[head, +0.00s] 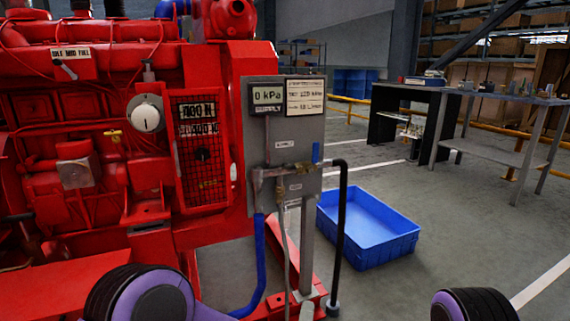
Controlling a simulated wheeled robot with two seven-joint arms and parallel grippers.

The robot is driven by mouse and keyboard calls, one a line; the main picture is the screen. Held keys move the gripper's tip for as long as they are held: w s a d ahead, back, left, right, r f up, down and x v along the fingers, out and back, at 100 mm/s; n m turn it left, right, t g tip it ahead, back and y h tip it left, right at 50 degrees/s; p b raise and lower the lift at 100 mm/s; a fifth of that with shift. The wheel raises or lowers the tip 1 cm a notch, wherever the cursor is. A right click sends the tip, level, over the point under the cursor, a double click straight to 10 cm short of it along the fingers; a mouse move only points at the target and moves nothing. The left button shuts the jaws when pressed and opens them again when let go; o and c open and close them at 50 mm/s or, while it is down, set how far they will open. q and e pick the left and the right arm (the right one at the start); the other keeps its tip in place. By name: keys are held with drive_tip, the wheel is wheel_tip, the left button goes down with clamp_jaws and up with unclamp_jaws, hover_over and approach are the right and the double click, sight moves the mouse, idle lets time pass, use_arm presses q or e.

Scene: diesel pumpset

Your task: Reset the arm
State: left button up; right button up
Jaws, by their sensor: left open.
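My left arm (150,296) shows at the bottom left as a rounded purple and black part in front of the red pumpset. My left gripper is open, but its fingers are hard to make out against the red engine. I see nothing held. A purple and black part of my right arm (474,305) shows at the bottom right edge. My right gripper is out of view.
The red diesel pumpset (225,120) fills the left side. Its grey gauge panel (290,140) reads 0 kPa, with a blue-handled valve and pipes below. A blue crate (368,235) stands on the floor. A metal table (500,95) stands behind; the right floor is clear.

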use_arm(q)
drive_tip(key=s+a+f+m+g+y+b, duration=0.1)
drive_tip(key=s+a+f+m+g, duration=0.4)
drive_tip(key=a+f, duration=0.5)
drive_tip(key=s+a+f+m+g+y+b, duration=0.15)
drive_tip(key=s+a+f+m+g, duration=0.25)
drive_tip(key=s+a+f, duration=0.6)
drive_tip(key=s+a+f+g+y+b, duration=0.1)
drive_tip(key=s+a+f+g+y, duration=0.15)
drive_tip(key=s+a+f, duration=0.4)
drive_tip(key=s+a+f+g+y+b, duration=0.1)
drive_tip(key=s+a+f+g+y, duration=0.2)
drive_tip(key=s+a, duration=0.65)
use_arm(e)
wheel_tip(320, 180, down, 5)
use_arm(q)
wheel_tip(320, 180, up, 38)
drive_tip(key=d+n+p, duration=0.1)
drive_tip(key=p, duration=3.6)
drive_tip(key=shift+h+p, duration=0.4)
use_arm(e)
wheel_tip(320, 180, up, 38)
drive_tip(key=w, duration=0.1)
drive_tip(key=shift+d+t, duration=0.3)
drive_tip(key=shift+d, duration=0.05)
use_arm(q)
drive_tip(key=shift+r, duration=0.15)
use_arm(e)
drive_tip(key=shift+o, duration=0.3)
drive_tip(key=shift+r, duration=0.1)
